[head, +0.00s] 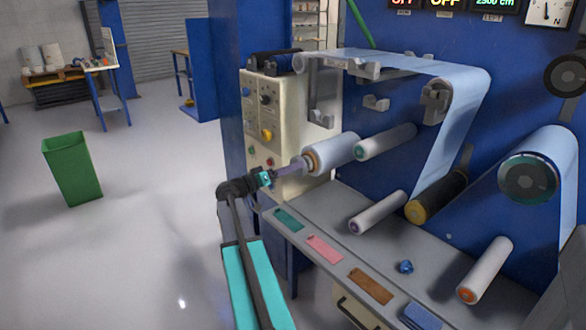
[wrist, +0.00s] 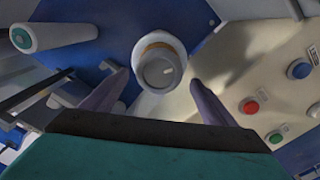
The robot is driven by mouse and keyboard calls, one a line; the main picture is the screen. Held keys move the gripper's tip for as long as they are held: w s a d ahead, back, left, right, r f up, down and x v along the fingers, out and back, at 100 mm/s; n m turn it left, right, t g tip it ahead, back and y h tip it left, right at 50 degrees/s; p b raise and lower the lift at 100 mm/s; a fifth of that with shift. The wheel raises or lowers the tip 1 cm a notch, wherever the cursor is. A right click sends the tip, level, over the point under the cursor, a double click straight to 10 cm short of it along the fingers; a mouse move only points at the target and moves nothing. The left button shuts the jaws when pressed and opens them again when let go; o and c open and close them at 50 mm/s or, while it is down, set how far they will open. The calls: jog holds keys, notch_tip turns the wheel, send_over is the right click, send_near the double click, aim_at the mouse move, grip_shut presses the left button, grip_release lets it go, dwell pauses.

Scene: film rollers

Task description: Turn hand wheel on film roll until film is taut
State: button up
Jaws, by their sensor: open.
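A pale film roll (head: 335,153) sticks out from the blue machine, with an orange ring around its end. In the wrist view, its round grey end hub (wrist: 158,74), the likely hand wheel, faces me between my fingers. My gripper (head: 296,167) has purple fingers and is open in front of this hub; in the wrist view the fingers (wrist: 157,80) stand apart on both sides of it. Whether they touch it is unclear. The pale film (head: 455,125) runs over the top rollers and down to a dark roller; its tension is unclear.
A control panel (head: 268,115) with buttons stands just left of the roll. Another roller (head: 387,141) is close on the right. A grey shelf (head: 330,235) with coloured cards lies below. A big roll (head: 530,175) is at right. Open floor with a green bin (head: 72,168) is at left.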

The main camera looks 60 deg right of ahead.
jog(key=v, duration=1)
jog(key=shift+w, duration=0.15)
jog(key=shift+r, duration=0.15)
